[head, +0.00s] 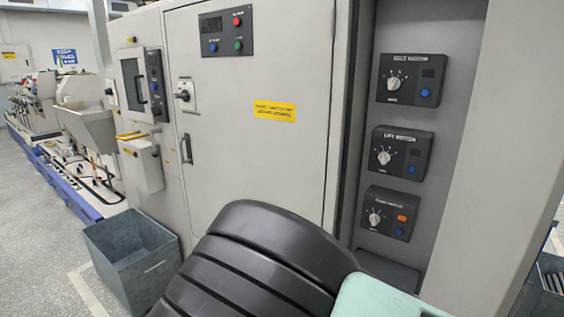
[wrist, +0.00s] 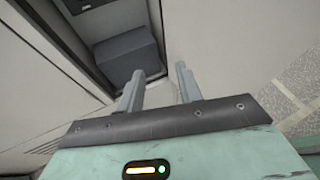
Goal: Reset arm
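My gripper (wrist: 160,70) shows in the wrist view, with its two grey fingers apart and nothing between them. It is open and empty. Beyond the fingers is a dark grey box (wrist: 128,55) in a recess of the machine cabinet. What seems to be the same box (head: 390,270) shows low in the recess in the head view, partly hidden by my arm. My arm fills the bottom middle of the head view, and the fingers cannot be seen there. No bobbin or bobbin tray can be made out.
A large pale cabinet (head: 255,130) stands close ahead. Three dark dial panels, including the top one (head: 409,80), line its recess. A grey bin (head: 130,258) stands on the floor at left. Other machines (head: 75,130) run along the far left, beside open floor (head: 35,240).

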